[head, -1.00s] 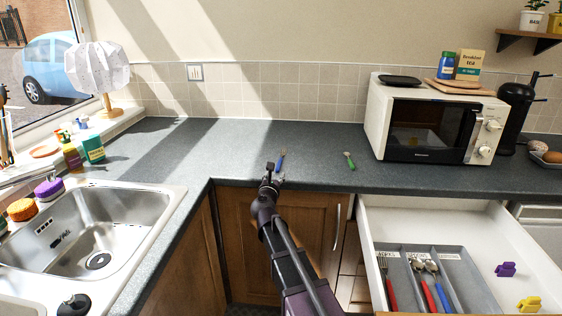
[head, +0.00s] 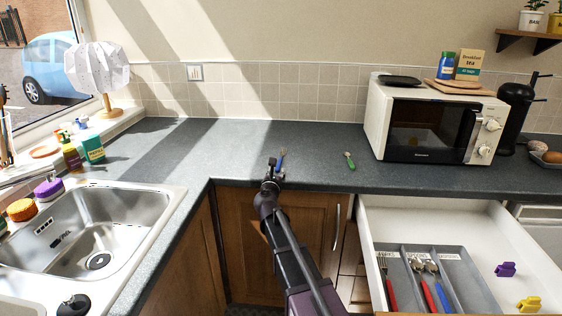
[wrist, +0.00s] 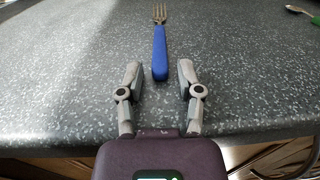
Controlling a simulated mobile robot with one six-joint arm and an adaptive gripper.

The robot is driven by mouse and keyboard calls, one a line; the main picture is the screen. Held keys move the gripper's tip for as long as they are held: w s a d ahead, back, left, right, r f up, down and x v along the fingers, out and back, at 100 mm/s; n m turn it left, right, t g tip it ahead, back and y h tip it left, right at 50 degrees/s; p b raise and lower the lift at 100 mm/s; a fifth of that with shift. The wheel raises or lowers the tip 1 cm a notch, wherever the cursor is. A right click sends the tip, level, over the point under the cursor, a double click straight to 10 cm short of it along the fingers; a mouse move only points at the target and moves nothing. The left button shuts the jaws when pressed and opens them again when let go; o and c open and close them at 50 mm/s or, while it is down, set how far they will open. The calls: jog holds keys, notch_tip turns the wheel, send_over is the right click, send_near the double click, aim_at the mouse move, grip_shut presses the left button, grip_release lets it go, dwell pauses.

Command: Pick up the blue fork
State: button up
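The blue fork (wrist: 160,52) lies on the dark speckled counter, its tines pointing away from me and its blue handle toward me. It also shows in the head view (head: 282,154), just beyond my gripper. My gripper (wrist: 158,70) is open and empty. Its two fingers point toward the fork, and the end of the handle lies between the fingertips in the wrist view, with a gap on both sides. My gripper (head: 273,164) is at the counter's front edge in the head view. I cannot tell its exact height above the counter.
A green-handled utensil (head: 349,160) lies to the right of the fork. The microwave (head: 420,122) stands further right. An open drawer (head: 520,235) holds a grey cutlery tray (head: 455,270). The sink (head: 95,235) is at left. The counter around the fork is clear.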

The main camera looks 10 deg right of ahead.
grip_shut()
jog(key=shift+r, duration=0.2)
notch_tip(320, 180, up, 4)
jog(key=p, duration=0.4)
jog(key=shift+f, duration=0.2)
jog(key=s+r+p, duration=0.1)
jog(key=s, duration=1.5)
jog(key=shift+d, duration=0.3)
jog(key=shift+r, duration=0.15)
notch_tip(320, 180, up, 13)
jog(key=p, duration=1.3)
dwell(1.6)
